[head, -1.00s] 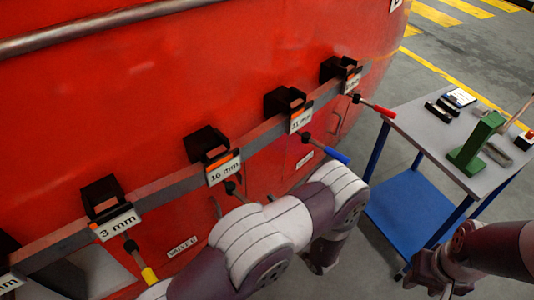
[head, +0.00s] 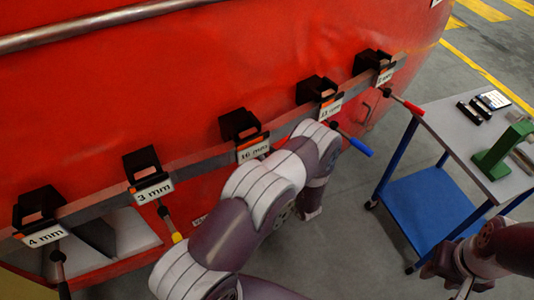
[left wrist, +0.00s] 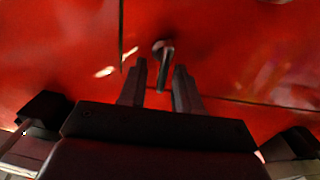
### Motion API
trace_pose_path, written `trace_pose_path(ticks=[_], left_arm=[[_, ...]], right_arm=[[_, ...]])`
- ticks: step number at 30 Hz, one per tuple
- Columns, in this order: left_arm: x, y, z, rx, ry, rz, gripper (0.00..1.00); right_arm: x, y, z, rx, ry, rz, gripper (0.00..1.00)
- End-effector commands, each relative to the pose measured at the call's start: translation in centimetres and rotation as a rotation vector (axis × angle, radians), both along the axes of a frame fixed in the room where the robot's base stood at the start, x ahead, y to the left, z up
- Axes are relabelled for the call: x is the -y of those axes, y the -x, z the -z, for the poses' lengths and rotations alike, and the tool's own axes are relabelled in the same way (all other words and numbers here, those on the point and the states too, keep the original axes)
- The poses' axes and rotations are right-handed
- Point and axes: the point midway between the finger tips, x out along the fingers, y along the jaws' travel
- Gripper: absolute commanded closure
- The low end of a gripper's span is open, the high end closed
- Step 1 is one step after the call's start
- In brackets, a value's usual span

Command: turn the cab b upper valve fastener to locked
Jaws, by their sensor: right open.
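In the left wrist view, a small dark handle-like fastener (left wrist: 163,50) stands on the red cab wall (left wrist: 60,50). I cannot read which fastener it is. My left gripper (left wrist: 160,68) is open, with its two fingers apart. The fastener shows just past the fingertips and between them; I cannot tell whether it is touched. In the head view my left arm hides the left gripper and the fastener. My right gripper (head: 458,290) is open and empty at the lower right, away from the cab.
A grey rail (head: 95,203) on the red cab carries several black holders with size labels and coloured-handled tools. A blue-legged trolley (head: 450,130) at right bears a green block (head: 500,145) and small items. Grey floor (head: 350,260) lies between.

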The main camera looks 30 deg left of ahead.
Motion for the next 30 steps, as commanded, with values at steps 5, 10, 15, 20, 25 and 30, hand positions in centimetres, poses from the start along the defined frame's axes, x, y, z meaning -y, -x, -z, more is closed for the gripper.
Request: trace_pose_path(ticks=[5, 10, 15, 20, 25, 30], left_arm=[[0.0, 0.0, 0.0, 0.000, 0.000, 0.000, 0.87], [0.0, 0.0, 0.0, 0.000, 0.000, 0.000, 1.00], [0.1, 0.0, 0.0, -0.007, -0.005, 0.000, 1.00], [0.1, -0.1, 0.1, -0.051, -0.030, 0.000, 1.00], [0.2, -0.3, 0.2, -0.143, -0.083, 0.000, 1.00], [0.4, -0.5, 0.3, -0.273, -0.158, 0.000, 1.00]], right_arm=[[0.0, 0.0, 0.0, 0.000, 0.000, 0.000, 0.57], [0.0, 0.0, 0.0, 0.000, 0.000, 0.000, 0.57], [0.0, 0.0, 0.1, 0.000, 0.000, 0.000, 0.57], [0.0, 0.0, 0.6, 0.000, 0.000, 0.000, 0.57], [0.0, 0.0, 1.4, 0.000, 0.000, 0.000, 0.57], [0.0, 0.0, 2.4, 0.000, 0.000, 0.000, 0.57]])
